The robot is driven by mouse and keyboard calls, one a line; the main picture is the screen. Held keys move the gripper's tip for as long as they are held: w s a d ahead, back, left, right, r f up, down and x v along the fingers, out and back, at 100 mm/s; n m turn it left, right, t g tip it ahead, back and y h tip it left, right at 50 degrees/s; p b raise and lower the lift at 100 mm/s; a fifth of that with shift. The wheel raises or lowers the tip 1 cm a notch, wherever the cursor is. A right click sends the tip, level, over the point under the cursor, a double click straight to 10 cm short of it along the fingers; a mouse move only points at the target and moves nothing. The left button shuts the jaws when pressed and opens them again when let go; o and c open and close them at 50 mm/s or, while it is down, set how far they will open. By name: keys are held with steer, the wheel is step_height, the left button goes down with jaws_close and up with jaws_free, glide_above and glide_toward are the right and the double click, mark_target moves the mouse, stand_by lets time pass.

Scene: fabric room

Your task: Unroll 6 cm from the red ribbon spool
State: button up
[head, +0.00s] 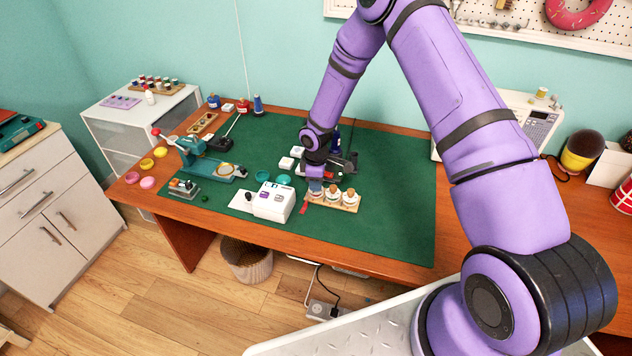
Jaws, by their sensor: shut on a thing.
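A small wooden stand (345,207) near the front edge of the green mat holds a row of light-coloured ribbon spools. At its left end is the red ribbon spool, mostly hidden by my gripper. A short red ribbon tail (303,209) shows at the front left of the stand. My gripper (314,188) points down at the left end of the row, its jaws shut on what appears to be the red ribbon spool. The exact contact is too small to make out. The middle spool (332,195) and right spool (349,198) stand clear of the gripper.
A white box-like device (273,201) stands just left of the stand. Teal discs (284,179), white blocks (286,163) and a dark device lie behind. A teal press (205,165) is farther left. The green mat (393,190) is bare to the right.

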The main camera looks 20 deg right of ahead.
steer(key=shift+n, duration=1)
steer(key=o, duration=0.9)
step_height(320, 180, up, 11)
steer(key=shift+f, duration=0.1)
